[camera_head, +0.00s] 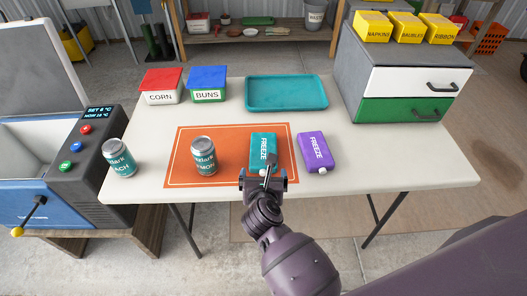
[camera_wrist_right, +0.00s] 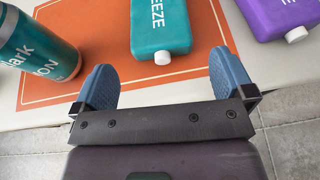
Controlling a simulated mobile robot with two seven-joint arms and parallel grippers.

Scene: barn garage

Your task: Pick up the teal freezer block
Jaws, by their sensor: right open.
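The teal freezer block (camera_head: 263,145) lies on the orange mat (camera_head: 233,172), with its label up. In the right wrist view the teal block (camera_wrist_right: 161,22) lies ahead of the fingers, its white cap (camera_wrist_right: 162,57) toward me. My right gripper (camera_head: 264,180) is open and empty at the near end of the block. In the right wrist view the two blue fingers (camera_wrist_right: 164,82) are spread wide with nothing between them. A purple freezer block (camera_head: 316,149) lies just right of the mat. My left gripper is not in view.
A teal can (camera_head: 204,156) stands on the mat left of the teal block; another can (camera_head: 119,158) stands at the table's left. Behind are a corn box (camera_head: 161,97), a buns box (camera_head: 208,95), a teal tray (camera_head: 286,107) and a drawer unit (camera_head: 400,109).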

